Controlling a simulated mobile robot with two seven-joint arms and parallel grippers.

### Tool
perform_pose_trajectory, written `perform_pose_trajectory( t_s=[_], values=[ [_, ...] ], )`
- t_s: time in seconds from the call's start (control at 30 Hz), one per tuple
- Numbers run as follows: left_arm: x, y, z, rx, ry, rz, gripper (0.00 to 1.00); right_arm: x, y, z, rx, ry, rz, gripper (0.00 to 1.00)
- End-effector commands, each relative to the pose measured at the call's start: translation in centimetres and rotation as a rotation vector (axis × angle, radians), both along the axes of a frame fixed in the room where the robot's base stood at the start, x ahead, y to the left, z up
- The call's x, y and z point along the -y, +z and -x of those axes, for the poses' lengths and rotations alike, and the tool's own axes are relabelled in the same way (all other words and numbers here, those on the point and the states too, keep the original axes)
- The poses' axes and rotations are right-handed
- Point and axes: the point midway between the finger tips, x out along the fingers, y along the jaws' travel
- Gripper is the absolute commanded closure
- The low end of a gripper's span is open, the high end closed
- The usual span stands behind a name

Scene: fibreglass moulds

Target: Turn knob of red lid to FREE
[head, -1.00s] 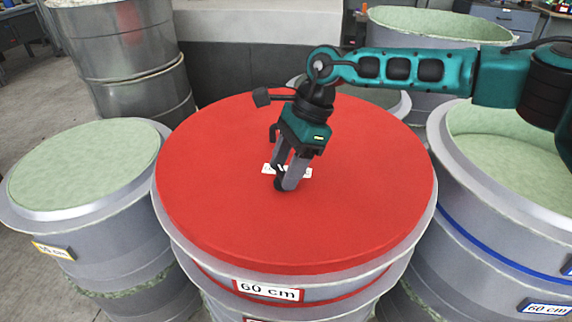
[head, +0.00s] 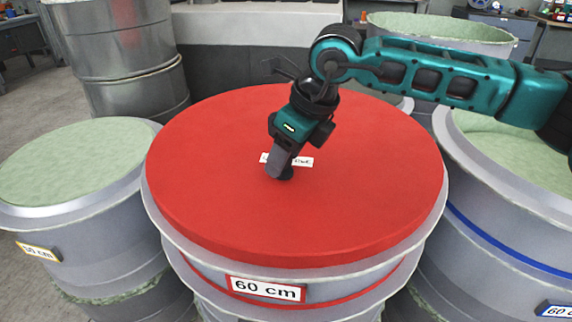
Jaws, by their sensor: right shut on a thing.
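The red lid (head: 220,200) is a large round disc on a grey mould labelled "60 cm" (head: 265,289). A small dark knob (head: 287,174) shows at the lid's middle, mostly hidden by my right gripper. A white label (head: 303,161) lies just behind it, partly covered, so I cannot read it fully. My right gripper (head: 279,172) reaches down from the upper right, tilted, and is shut on the knob. My left gripper is not in view.
Moulds with pale green tops stand close by at the left (head: 70,165) and the right (head: 500,150). Stacked metal drums (head: 120,50) stand at the back left. Most of the lid's surface is clear.

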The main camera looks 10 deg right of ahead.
Motion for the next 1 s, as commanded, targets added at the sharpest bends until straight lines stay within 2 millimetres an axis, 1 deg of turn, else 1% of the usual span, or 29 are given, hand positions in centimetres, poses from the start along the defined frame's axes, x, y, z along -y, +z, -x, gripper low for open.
perform_pose_trajectory(
  t_s=[0.03,0.2,0.4,0.63,1.0],
  values=[
    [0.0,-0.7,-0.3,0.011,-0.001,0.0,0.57,-0.1,-0.5,0.0,0.004,-0.039,-0.001,0.77],
    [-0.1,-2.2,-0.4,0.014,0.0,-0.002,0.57,-0.2,-0.3,0.1,0.002,-0.168,-0.001,0.77],
    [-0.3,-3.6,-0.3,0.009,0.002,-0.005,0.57,-0.2,-0.2,0.1,0.0,-0.281,-0.002,0.77],
    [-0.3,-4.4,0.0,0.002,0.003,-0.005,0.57,-0.3,-0.1,0.1,-0.001,-0.348,-0.002,0.77],
    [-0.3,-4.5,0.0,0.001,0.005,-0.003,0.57,-0.3,0.0,0.2,-0.003,-0.367,-0.001,0.77]
  ],
)
